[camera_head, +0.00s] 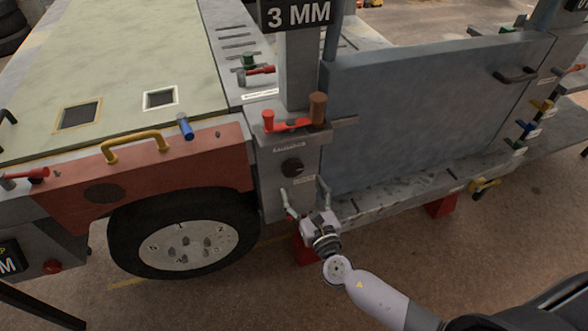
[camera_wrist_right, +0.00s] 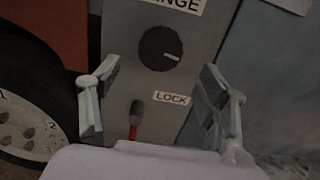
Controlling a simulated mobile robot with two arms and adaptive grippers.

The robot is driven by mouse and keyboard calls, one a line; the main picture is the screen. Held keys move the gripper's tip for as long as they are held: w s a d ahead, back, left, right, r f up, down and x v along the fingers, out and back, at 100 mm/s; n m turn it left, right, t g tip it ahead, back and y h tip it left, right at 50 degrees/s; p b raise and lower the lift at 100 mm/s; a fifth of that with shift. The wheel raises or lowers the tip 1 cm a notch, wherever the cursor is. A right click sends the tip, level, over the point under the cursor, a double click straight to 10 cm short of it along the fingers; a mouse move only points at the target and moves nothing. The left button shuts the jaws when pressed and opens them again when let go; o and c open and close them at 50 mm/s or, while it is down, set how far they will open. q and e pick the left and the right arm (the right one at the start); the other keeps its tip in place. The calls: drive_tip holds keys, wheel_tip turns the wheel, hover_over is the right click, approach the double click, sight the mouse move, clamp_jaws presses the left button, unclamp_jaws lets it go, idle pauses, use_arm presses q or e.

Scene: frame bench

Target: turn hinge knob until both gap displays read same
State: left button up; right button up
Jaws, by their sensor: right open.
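A round black knob (camera_head: 292,167) sits on the grey post panel. In the right wrist view the knob (camera_wrist_right: 160,48) has a pale pointer mark toward its right, under a partly cut label ending in "NGE". My right gripper (camera_head: 306,197) is open and empty, just below the knob. In the wrist view its fingers (camera_wrist_right: 157,85) stand apart on both sides of the panel, not touching the knob. One gap display (camera_head: 298,14) above reads 3 MM. Another display (camera_head: 8,262) at the left edge is cut off and shows only "M". My left gripper is not in view.
A wheel (camera_head: 185,243) is at left, a blue-grey door panel (camera_head: 430,110) at right. A cut-off sign (camera_head: 580,5) shows top right.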

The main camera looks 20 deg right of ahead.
sight(294, 171)
drive_tip(key=w, duration=0.6)
drive_tip(key=shift+w+a, duration=0.1)
drive_tip(key=shift+w, duration=0.3)
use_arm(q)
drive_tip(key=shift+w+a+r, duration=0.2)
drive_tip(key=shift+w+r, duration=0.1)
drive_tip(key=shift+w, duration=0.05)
use_arm(e)
drive_tip(key=shift+c, duration=0.6)
drive_tip(key=c, duration=1)
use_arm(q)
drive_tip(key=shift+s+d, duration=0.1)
use_arm(e)
drive_tip(key=shift+c, duration=0.2)
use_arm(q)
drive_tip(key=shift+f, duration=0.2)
